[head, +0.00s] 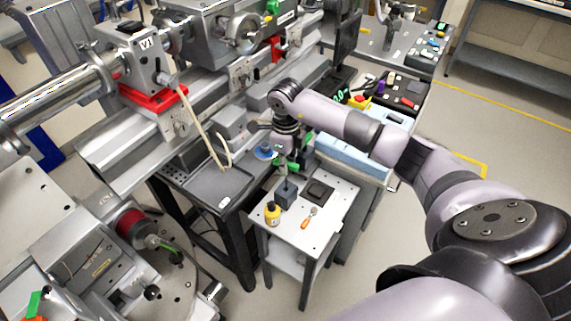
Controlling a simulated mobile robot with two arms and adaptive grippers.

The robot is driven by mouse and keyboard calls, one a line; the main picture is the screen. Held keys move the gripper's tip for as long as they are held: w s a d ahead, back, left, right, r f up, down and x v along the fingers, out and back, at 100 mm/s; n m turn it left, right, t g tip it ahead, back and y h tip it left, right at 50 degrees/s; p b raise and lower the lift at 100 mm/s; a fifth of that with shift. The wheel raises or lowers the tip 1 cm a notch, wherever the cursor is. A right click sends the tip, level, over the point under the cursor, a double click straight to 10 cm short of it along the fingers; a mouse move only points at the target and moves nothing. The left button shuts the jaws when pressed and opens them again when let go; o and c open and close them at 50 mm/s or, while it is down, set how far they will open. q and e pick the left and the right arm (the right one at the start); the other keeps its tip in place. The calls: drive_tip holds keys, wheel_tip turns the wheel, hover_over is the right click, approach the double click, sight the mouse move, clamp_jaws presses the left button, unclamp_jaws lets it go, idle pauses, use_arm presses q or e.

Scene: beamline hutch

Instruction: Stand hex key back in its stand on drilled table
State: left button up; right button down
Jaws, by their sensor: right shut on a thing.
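The drilled table (333,222) is a small white-topped table at the lower middle of the head view. A dark blue-grey block, which looks like the stand (286,194), sits near its left edge. My right gripper (284,165) points down just above this block and is shut on a thin dark upright thing that I take for the hex key (285,180). It is small and partly hidden by the fingers. I cannot tell whether its lower end is above the block or inside it. My left gripper is not in view.
The tabletop's right front part is clear. A grey bench (205,190) with beamline equipment stands close on the left.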

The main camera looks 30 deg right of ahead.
sight(286, 186)
drive_tip(key=shift+f, duration=0.1)
drive_tip(key=shift+f+b, duration=2.6)
drive_tip(key=shift+f, duration=0.45)
drive_tip(key=c, duration=1.5)
unclamp_jaws()
drive_tip(key=shift+r, duration=0.1)
